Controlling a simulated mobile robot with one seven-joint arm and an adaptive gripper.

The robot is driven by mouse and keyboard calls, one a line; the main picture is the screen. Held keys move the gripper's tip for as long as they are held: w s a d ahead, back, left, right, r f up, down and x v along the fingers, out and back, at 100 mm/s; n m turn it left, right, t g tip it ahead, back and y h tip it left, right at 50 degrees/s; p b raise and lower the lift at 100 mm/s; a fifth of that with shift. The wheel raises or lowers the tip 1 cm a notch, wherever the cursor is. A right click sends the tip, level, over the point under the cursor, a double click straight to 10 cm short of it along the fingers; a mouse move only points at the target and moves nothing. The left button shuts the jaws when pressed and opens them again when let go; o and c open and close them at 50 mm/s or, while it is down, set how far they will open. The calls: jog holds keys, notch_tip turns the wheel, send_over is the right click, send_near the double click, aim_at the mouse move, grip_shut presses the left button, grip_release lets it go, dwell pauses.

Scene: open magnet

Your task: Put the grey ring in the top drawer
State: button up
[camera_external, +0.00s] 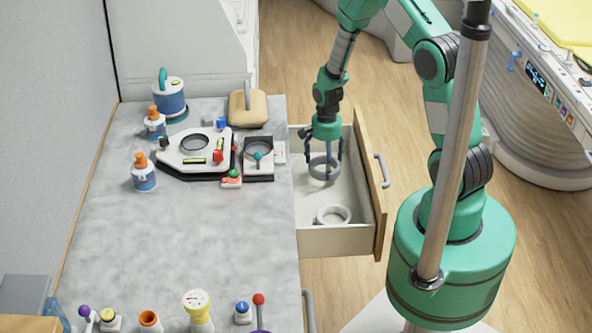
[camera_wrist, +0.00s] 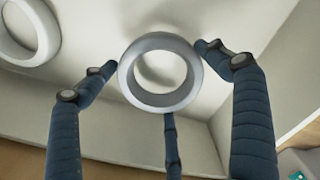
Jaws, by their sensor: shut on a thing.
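The grey ring (camera_external: 322,178) is held between the fingers of my gripper (camera_external: 323,160), inside the outline of the open drawer (camera_external: 340,241). In the wrist view the grey ring (camera_wrist: 128,84) sits between the dark blue fingertips, with two fingers at its sides and a third below it. My gripper is shut on it. The ring appears to be above the drawer floor, but the exact height cannot be told. A second, whiter ring (camera_external: 333,214) lies on the drawer floor at the near end. It also shows at the upper left of the wrist view (camera_wrist: 48,35).
The drawer's wooden front (camera_external: 372,190) and handle (camera_external: 382,170) stand out to the right of the marble counter (camera_external: 190,240). The counter holds bottles (camera_external: 144,178), a white device (camera_external: 195,165) and several small knobs and gauges at the near edge. The middle of the counter is clear.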

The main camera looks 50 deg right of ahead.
jog(key=shift+f+b, duration=0.35)
jog(key=shift+f, duration=1.2)
jog(key=shift+f, duration=0.2)
jog(key=o, duration=1.2)
jog(key=shift+c, duration=0.2)
jog(key=shift+r, duration=0.1)
notch_tip(320, 180, up, 12)
jog(key=p, duration=0.3)
jog(key=shift+r, duration=0.1)
